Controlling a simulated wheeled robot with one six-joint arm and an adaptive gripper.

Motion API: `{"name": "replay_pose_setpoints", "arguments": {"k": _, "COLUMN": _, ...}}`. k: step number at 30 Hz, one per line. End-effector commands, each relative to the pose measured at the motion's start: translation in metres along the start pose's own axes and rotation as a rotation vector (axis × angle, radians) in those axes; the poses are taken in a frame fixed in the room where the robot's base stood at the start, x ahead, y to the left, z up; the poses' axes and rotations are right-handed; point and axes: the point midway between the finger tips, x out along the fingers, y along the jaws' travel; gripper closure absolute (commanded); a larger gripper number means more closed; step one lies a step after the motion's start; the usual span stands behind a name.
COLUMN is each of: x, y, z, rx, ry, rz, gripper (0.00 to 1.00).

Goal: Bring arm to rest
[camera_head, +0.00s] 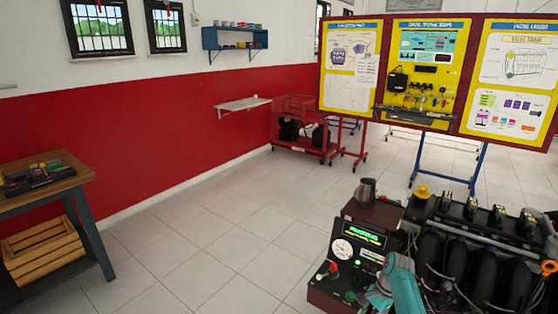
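I cannot make out my gripper in the head view. A teal and grey shape (402,286) rises at the bottom edge in front of the engine trainer. I cannot tell whether it is a part of my arm. The engine trainer (470,248) fills the lower right, with dark curved pipes and a yellow cap. Its red control box (366,240) has a round gauge, a lit green display and several knobs. A dark kettle-like jug (366,192) stands on top of the box.
A wooden table (45,197) with a tray of coloured parts is at the left, a slatted crate (42,252) below it. A red trolley (303,136) stands by the wall. Yellow display boards (422,70) stand behind the engine. The tiled floor (200,235) between is clear.

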Motion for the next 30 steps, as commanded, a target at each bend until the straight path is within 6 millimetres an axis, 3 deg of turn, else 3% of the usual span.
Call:
{"name": "replay_pose_setpoints", "arguments": {"k": 1, "x": 0.024, "y": 0.008, "z": 0.001, "rx": -0.016, "ry": 0.016, "rz": -0.011, "gripper": 0.65}}
{"name": "replay_pose_setpoints", "arguments": {"k": 6, "x": 0.089, "y": 0.031, "z": 0.004, "rx": -0.09, "ry": 0.097, "rz": -0.072, "gripper": 0.65}}
{"name": "replay_pose_setpoints", "arguments": {"k": 15, "x": 0.179, "y": 0.086, "z": 0.024, "rx": -0.227, "ry": 0.249, "rz": -0.169, "gripper": 0.65}}
{"name": "replay_pose_setpoints", "arguments": {"k": 21, "x": 0.219, "y": 0.13, "z": 0.046, "rx": -0.321, "ry": 0.354, "rz": -0.227, "gripper": 0.65}}
{"name": "replay_pose_setpoints", "arguments": {"k": 30, "x": 0.248, "y": 0.205, "z": 0.091, "rx": -0.467, "ry": 0.521, "rz": -0.304, "gripper": 0.65}}
